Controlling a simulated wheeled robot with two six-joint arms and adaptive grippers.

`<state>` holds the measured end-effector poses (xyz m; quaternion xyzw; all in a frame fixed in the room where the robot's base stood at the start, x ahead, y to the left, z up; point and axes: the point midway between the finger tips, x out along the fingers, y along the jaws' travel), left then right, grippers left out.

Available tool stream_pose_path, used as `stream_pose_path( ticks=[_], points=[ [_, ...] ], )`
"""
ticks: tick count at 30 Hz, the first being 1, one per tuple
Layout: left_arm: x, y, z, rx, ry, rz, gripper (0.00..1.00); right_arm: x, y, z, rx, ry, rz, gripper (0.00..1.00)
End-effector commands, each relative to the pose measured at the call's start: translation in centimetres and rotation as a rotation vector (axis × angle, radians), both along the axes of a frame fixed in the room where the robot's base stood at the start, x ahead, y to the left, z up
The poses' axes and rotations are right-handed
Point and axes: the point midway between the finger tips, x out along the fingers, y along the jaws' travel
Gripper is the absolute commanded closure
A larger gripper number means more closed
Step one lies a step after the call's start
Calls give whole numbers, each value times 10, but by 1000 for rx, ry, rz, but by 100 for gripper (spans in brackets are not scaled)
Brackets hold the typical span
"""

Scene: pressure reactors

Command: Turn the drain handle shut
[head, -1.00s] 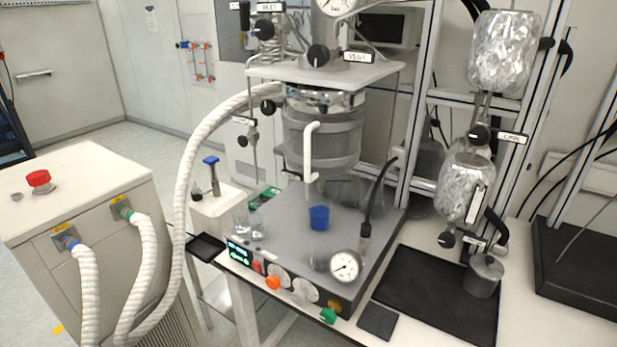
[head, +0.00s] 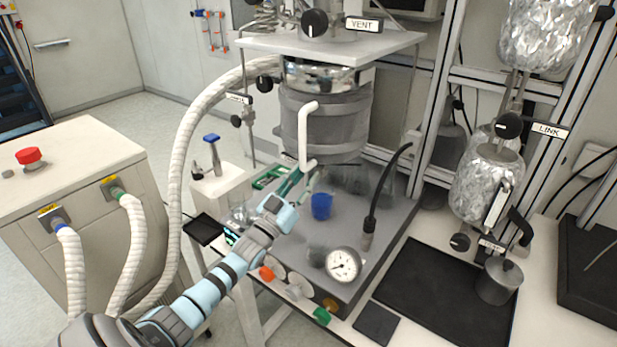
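No label reading "drain" is legible, so I cannot tell for certain which part is the drain handle. A white bent handle or pipe (head: 303,140) hangs in front of the grey-banded reactor vessel (head: 345,125). My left gripper (head: 302,182) has come in from the lower left over the grey bench unit. Its teal fingers are spread apart, near the lower end of the white part. I cannot tell whether they touch it. A black lever (head: 521,227) sits at the lower right, beside a small unreadable label (head: 491,243). My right gripper is not in view.
A blue cup (head: 321,205) and a pressure gauge (head: 343,264) stand close to my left arm. A white hose (head: 177,170) curves up on the left. Knobs labelled VENT (head: 315,22) and LINK (head: 508,125) are higher up. A black mat (head: 440,285) lies at right.

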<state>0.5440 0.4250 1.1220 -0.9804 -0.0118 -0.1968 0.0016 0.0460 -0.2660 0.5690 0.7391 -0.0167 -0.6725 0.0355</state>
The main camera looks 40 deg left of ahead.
Motion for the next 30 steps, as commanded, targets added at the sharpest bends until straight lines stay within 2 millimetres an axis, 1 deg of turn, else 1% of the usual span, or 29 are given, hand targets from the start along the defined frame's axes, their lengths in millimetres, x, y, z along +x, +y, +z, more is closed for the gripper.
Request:
stream_pose_path(
  ticks=[1, 4, 10, 11, 15, 16, 17, 25, 30],
  points=[
    [6, 0, 2, 0, -2, 1, 69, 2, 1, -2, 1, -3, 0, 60],
    [13, -1, 4, 0, 1, 0, 69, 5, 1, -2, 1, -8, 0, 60],
    [14, -2, 5, -1, 2, -3, 69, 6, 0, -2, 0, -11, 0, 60],
    [14, -2, 5, -1, 2, -3, 71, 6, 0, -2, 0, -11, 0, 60],
    [14, -2, 5, 0, 2, -2, 93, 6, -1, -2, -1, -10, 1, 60],
    [14, -2, 5, 0, 2, -2, 98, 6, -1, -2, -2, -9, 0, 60],
    [14, -2, 5, 0, 2, -2, 100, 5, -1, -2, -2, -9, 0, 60],
    [14, -2, 4, 6, 3, -3, 100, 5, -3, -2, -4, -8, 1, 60],
    [14, -2, 4, 45, 4, -2, 100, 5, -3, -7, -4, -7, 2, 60]
  ],
)
